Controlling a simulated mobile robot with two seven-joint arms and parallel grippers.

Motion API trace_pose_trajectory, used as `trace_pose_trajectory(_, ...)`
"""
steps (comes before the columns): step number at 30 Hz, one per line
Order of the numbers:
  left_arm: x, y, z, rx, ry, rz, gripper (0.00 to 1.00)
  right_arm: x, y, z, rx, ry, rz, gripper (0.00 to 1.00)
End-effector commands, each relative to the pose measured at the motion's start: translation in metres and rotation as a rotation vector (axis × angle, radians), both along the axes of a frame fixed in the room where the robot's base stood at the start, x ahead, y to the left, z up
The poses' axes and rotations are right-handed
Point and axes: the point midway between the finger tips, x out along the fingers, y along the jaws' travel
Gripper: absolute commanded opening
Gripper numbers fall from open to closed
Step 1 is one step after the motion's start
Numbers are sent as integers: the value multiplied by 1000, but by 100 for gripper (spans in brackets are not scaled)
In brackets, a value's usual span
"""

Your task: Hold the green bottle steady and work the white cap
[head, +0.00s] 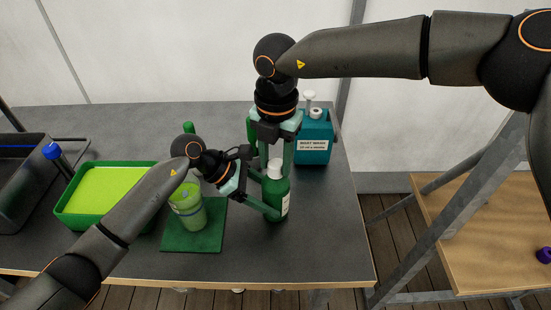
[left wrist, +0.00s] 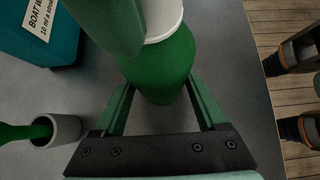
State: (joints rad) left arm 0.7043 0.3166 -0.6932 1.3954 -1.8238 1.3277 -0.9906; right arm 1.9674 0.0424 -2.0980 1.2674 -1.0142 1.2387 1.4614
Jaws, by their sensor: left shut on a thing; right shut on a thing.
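The green bottle (head: 274,200) stands upright on the dark table, with a pale label on its right side. My left gripper (head: 264,196) is shut on its body from the left. The bottle also shows between the fingers in the left wrist view (left wrist: 165,70). The white cap (head: 275,168) is on top of the bottle; its lower rim shows in the left wrist view (left wrist: 165,25). My right gripper (head: 275,166) comes down from above and is shut on the cap, one finger on each side. One of its fingers hides part of the cap in the left wrist view.
A measuring cup of green liquid (head: 188,213) stands on a green mat (head: 207,241), close to my left wrist. A teal boat wash jug (head: 313,150) stands behind the bottle. A green tray (head: 66,211) and dark bin (head: 18,205) are left. The table's right front is clear.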

Motion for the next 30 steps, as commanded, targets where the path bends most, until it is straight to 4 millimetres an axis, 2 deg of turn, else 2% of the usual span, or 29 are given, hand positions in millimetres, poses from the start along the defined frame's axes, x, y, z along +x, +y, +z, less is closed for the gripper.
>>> trace_pose_trajectory(1, -1, 3, -5, 10, 6, 2, 0, 0, 0, -1, -1, 1, -49, 0)
trace_pose_trajectory(14, -1, 3, -5, 10, 8, 3, 0, 1, 0, -1, 2, 5, -1025, 0)
trace_pose_trajectory(15, -1, 3, -5, 10, 8, 3, 0, 1, 0, -1, 2, 5, -1007, 49)
trace_pose_trajectory(23, -1, 2, -5, 10, 6, 2, 0, 1, 0, -1, 3, 6, -1001, 78)
trace_pose_trajectory(30, -1, 2, -5, 10, 6, 1, 0, 1, 0, -1, 4, 7, -1000, 80)
